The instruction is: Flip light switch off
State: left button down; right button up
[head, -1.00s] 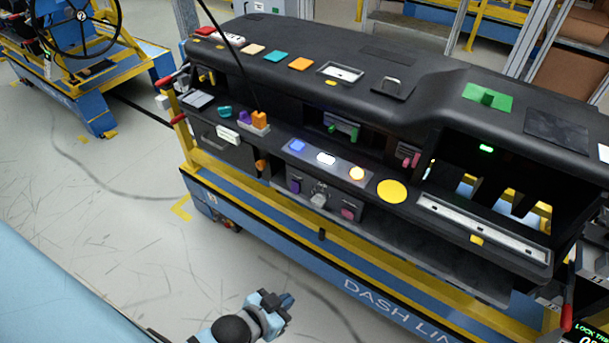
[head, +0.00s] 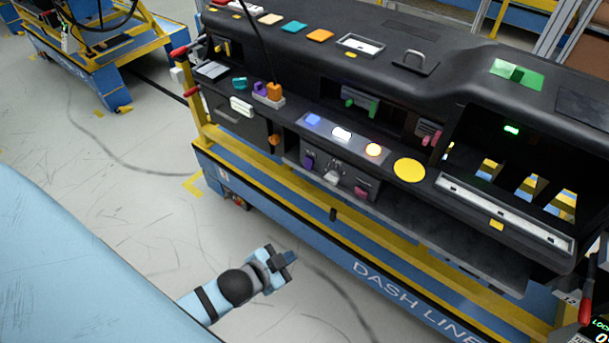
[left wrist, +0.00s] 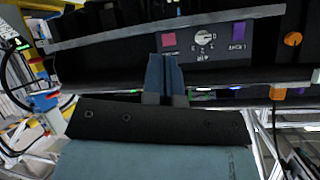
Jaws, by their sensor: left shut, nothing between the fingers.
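My left gripper (head: 287,259) shows low in the head view, in front of the dashboard module (head: 455,75) and apart from it. Its fingers are together and empty; they also show in the left wrist view (left wrist: 166,77). A lower control box has a pale knob (head: 332,178) between a purple piece (head: 309,161) and a pink piece (head: 361,193). The knob also shows in the left wrist view (left wrist: 204,37). My right gripper is out of view.
A yellow and blue cart frame (head: 300,223) runs under the dashboard, its rail between my left gripper and the controls. A yellow disc (head: 409,170) lies right of the buttons. The floor (head: 130,170) at left is open.

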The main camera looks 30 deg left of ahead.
pick_arm(q)
jog(key=w+a+m+t+y+b, duration=0.1)
jog(key=w+a+m+t+b, duration=0.3)
jog(key=w+a+m+b, duration=0.7)
jog(key=w+a+m, duration=0.1)
jog(key=w+a, duration=0.2)
jog(key=shift+a+m, duration=0.15)
jog(key=shift+m, duration=0.15)
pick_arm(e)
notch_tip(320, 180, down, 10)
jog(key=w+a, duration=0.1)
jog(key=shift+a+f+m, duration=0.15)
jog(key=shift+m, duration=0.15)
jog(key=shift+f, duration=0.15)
pick_arm(q)
send_near(308, 167)
jog(key=x, duration=0.6)
jog(key=shift+w, duration=0.3)
jog(key=shift+w+f, duration=0.1)
jog(key=shift+w, duration=0.35)
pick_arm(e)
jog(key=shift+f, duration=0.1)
